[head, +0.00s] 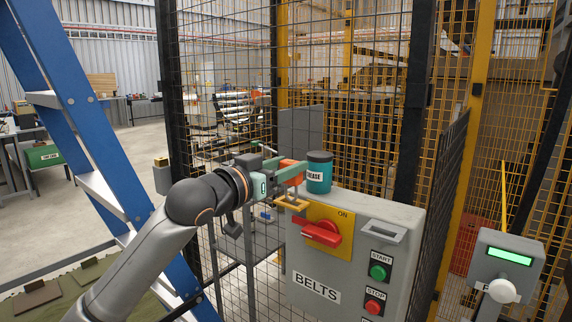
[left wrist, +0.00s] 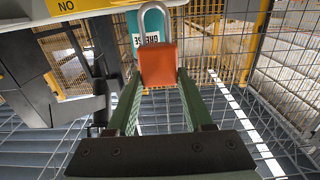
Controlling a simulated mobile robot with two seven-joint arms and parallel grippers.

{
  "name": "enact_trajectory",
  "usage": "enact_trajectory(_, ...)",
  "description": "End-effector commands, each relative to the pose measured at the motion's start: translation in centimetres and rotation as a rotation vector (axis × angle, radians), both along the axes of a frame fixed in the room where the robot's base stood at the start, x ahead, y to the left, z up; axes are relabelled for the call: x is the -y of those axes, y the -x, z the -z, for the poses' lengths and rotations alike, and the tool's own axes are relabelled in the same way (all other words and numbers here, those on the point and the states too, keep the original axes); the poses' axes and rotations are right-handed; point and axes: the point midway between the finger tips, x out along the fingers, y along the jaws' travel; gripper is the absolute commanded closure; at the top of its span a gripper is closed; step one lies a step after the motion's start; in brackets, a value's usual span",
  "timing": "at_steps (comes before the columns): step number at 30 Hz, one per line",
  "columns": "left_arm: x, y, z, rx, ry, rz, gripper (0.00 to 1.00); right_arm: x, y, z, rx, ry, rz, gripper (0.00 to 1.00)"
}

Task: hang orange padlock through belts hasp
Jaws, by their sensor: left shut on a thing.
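My left gripper (head: 287,174) is shut on the orange padlock (head: 293,170), above the left end of the BELTS box (head: 383,220). In the left wrist view the padlock (left wrist: 157,64) sits between the two green fingertips, its grey shackle (left wrist: 155,8) pointing away from the gripper. The red switch handle (head: 318,233) sits on a yellow plate marked ON. My right gripper is not in view.
A teal GREASE tin (head: 319,174) stands on the box top, close beside the padlock. Mesh fencing (head: 225,100) rises behind the box. A blue ladder (head: 75,110) stands at left. A grey pedestal with a green screen (head: 509,256) is at right.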

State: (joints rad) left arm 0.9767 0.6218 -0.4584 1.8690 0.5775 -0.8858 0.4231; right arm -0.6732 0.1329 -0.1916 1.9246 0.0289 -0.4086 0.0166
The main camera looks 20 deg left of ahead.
Motion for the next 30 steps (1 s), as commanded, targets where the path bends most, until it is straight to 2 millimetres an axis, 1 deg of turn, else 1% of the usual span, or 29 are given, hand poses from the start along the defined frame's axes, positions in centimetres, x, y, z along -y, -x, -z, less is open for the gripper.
enact_trajectory(30, 0.0, 0.0, 2.6, 0.002, 0.001, 0.001, 1.0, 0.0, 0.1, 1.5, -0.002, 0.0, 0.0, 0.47)
